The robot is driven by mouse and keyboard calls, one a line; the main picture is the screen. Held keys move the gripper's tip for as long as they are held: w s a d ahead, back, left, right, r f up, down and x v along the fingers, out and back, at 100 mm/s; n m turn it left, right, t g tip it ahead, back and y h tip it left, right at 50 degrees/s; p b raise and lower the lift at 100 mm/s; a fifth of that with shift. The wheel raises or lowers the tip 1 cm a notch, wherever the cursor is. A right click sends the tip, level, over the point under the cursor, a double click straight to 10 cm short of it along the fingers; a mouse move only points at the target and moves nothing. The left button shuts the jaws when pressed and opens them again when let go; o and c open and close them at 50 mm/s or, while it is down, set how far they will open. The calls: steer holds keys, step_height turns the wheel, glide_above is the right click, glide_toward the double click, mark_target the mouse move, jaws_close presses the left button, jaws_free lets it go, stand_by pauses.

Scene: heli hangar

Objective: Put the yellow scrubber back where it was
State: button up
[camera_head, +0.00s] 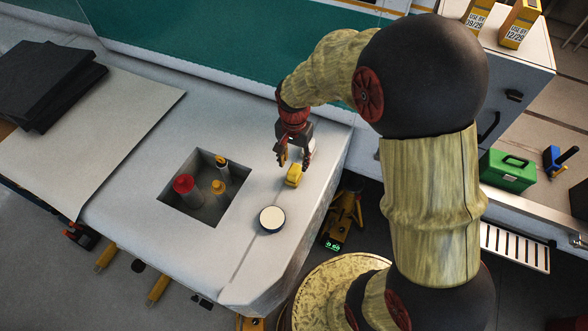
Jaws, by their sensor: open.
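A small yellow block, which looks like the yellow scrubber (294,174), sits on the white surface (240,120) near its right edge. My gripper (295,162) points down just over and behind the scrubber. Its fingers are open, one on the left and one on the right, with the scrubber's top close to their tips. I cannot tell whether the fingers touch it. The scrubber's far side is partly hidden by the gripper.
A round white-topped puck (272,219) lies in front of the scrubber. A square recess (205,211) to the left holds a red-capped cylinder (184,184) and yellow-topped ones (218,187). A green case (508,171) stands to the right. My arm crosses the right side.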

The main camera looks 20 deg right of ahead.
step_height(320, 180, up, 6)
step_height(320, 180, up, 11)
steer(key=n+t, duration=0.2)
steer(key=n, duration=0.1)
glide_above(294, 169)
steer(key=s, duration=0.6)
steer(key=s+r+n+t, duration=0.3)
steer(key=s+r+n, duration=0.3)
steer(key=s, duration=0.6)
steer(key=shift+s+r+t, duration=0.25)
steer(key=shift+r+t, duration=0.05)
steer(key=shift+b, duration=0.35)
step_height(294, 169, down, 26)
steer(key=b, duration=2.6)
steer(key=shift+c, duration=0.4)
